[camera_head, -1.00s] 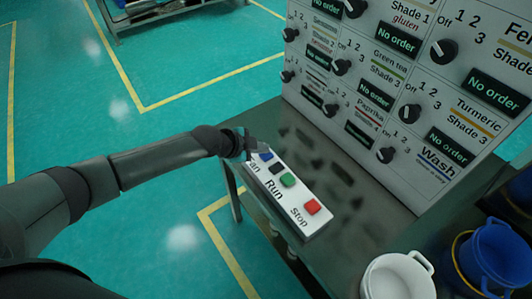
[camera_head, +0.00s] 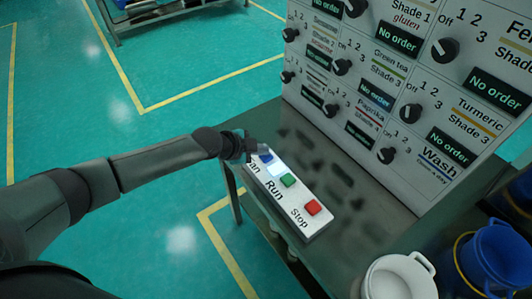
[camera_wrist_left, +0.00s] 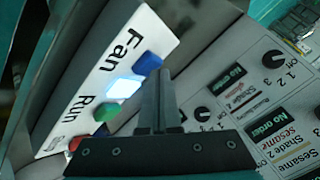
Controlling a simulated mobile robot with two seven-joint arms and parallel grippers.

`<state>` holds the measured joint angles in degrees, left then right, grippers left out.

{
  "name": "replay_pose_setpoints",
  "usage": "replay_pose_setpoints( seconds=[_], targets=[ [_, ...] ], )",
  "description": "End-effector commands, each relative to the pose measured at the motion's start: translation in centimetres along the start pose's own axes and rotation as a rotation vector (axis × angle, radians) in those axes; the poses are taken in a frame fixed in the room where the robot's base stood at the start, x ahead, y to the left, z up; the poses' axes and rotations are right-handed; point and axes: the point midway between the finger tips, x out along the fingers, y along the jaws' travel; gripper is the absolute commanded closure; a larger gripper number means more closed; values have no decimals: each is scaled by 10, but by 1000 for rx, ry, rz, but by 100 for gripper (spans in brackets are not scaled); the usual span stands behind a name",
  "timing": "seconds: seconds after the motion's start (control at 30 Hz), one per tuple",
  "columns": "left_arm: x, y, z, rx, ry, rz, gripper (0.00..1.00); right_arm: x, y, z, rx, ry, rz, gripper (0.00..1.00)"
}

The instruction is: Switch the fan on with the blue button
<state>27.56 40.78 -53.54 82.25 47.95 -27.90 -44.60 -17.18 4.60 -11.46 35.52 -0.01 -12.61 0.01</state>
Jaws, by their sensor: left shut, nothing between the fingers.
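The white button box (camera_head: 320,222) lies on the dark table, labelled Fan, Run and Stop. Its blue button (camera_head: 266,157) is at the Fan end, beside a square lamp (camera_head: 277,170) that glows white. The green button (camera_head: 288,180) and red button (camera_head: 312,207) follow along the box. My left gripper (camera_head: 262,147) is shut and empty at the blue button. In the left wrist view its fingertips (camera_wrist_left: 160,74) are close beside the blue button (camera_wrist_left: 148,63); I cannot tell whether they touch. The lit lamp (camera_wrist_left: 124,88) shows there too. My right gripper is out of view.
A white panel with black knobs and order displays (camera_head: 397,88) stands behind the box. A white cup (camera_head: 398,278) and a blue cup (camera_head: 497,255) stand at the lower right. The table between box and panel is clear.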

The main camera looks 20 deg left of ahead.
Motion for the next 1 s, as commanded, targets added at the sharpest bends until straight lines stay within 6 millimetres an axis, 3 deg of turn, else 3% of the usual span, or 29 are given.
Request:
replay_pose_setpoints(
  seconds=[0.3, 0.7, 1.0],
  targets=[
    [-12, -8, -8, 1, -1, 1, 100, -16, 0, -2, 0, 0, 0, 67],
    [-14, -10, -9, 0, -1, 0, 100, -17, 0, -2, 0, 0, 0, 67],
    [-33, -24, -23, 1, -1, 0, 100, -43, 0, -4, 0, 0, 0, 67]
  ],
)
